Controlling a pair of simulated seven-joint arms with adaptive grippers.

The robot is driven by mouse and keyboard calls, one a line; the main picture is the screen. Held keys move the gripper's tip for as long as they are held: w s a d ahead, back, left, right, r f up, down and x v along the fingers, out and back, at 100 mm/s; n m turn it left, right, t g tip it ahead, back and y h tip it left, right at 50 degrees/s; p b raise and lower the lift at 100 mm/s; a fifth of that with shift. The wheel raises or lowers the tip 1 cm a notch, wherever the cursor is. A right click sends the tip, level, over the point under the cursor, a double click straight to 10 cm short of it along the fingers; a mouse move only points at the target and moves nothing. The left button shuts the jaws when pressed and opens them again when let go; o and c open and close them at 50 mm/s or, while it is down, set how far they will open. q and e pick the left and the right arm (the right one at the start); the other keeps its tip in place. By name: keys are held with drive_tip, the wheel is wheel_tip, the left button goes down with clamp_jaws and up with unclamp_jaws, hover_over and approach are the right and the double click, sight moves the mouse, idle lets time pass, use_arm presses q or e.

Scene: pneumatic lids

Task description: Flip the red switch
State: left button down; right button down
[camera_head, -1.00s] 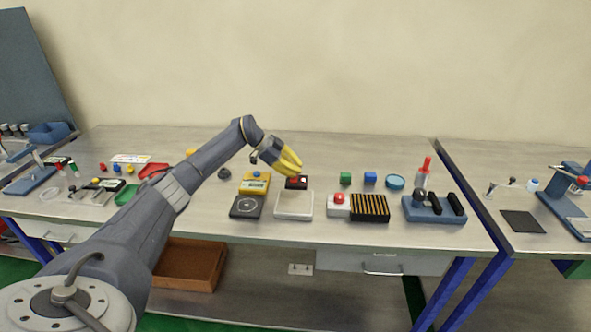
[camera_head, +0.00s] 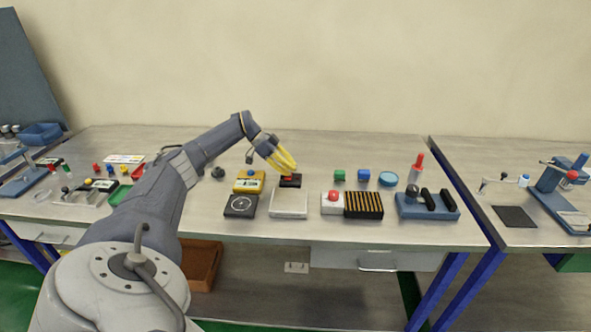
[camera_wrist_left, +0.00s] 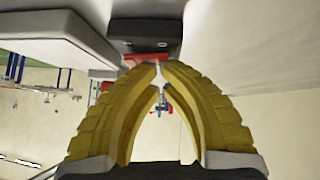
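The red switch (camera_head: 291,178) sits on a small black box (camera_head: 284,184) at the back middle of the table. In the left wrist view the red switch (camera_wrist_left: 146,58) shows just beyond my fingertips, against its dark box (camera_wrist_left: 146,28). My left gripper (camera_head: 292,169) has yellow curved fingers pointing down at the switch's back side. In the left wrist view its tips (camera_wrist_left: 160,67) are drawn together with only a narrow gap, and nothing is held between them. The tips are very close to the switch; I cannot tell if they touch. My right gripper is out of view.
A yellow box (camera_head: 248,187) with a blue button stands left of the switch. A white plate device (camera_head: 289,206) lies in front.

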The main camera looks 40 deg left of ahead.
use_arm(q)
drive_tip(key=shift+s+d+f, duration=0.1)
drive_tip(key=shift+s+f, duration=0.05)
drive_tip(key=shift+s, duration=0.15)
drive_tip(key=shift+s+d, duration=0.4)
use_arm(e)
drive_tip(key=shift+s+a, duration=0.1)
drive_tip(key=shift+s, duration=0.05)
use_arm(q)
drive_tip(key=r, duration=0.2)
drive_tip(key=a+r, duration=0.1)
drive_tip(key=r, duration=0.2)
drive_tip(key=shift+w, duration=0.2)
drive_tip(key=v, duration=0.9)
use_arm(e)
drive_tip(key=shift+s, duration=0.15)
use_arm(q)
drive_tip(key=shift+s+a+r, duration=0.1)
